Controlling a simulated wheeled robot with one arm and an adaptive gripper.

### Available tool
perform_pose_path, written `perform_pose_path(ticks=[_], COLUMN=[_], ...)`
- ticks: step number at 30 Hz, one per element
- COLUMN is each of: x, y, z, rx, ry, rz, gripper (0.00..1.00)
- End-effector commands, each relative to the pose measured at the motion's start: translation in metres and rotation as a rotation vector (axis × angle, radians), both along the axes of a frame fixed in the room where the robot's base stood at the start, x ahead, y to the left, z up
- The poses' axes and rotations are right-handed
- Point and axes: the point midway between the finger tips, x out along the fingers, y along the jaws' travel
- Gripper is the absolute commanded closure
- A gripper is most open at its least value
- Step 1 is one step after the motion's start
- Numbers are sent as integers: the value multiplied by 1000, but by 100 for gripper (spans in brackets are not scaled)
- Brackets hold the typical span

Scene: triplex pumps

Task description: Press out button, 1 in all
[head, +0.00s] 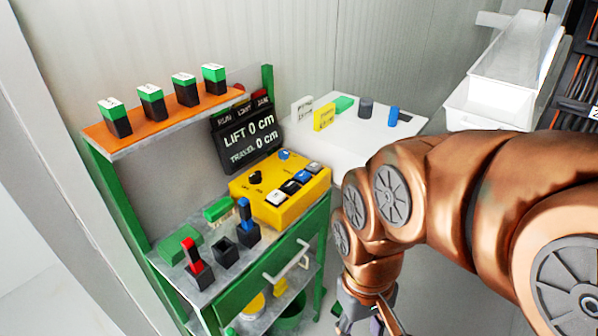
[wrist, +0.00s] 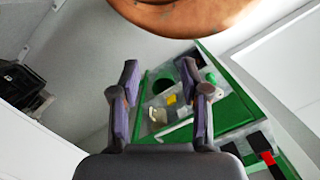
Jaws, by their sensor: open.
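A yellow control box (head: 250,199) sits on the green bench at its right end. The labels are too small to read, so I cannot tell which one is "out". My gripper (wrist: 160,80) is open and empty in the wrist view. In the head view it is low, right of the bench, partly cut off and apart from the box.
A black display (head: 247,140) reads "LIFT 0 cm" and "TRAVEL 0 cm". A red-handled lever (head: 191,250) and a blue-handled lever (head: 245,215) stand at the bench front. An orange shelf (head: 148,137) holds several green-topped blocks. A white table (head: 375,134) stands behind.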

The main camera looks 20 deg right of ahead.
Motion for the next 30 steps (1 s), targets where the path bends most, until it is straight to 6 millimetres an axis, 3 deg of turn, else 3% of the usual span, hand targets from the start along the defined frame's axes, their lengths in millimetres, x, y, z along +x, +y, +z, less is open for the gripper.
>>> perform_pose_path(ticks=[1,12,30], x=[0,0,0], y=[0,0,0], z=[0,0,0], rx=[0,0,0], ry=[0,0,0], rz=[0,0,0], gripper=[62,100,100])
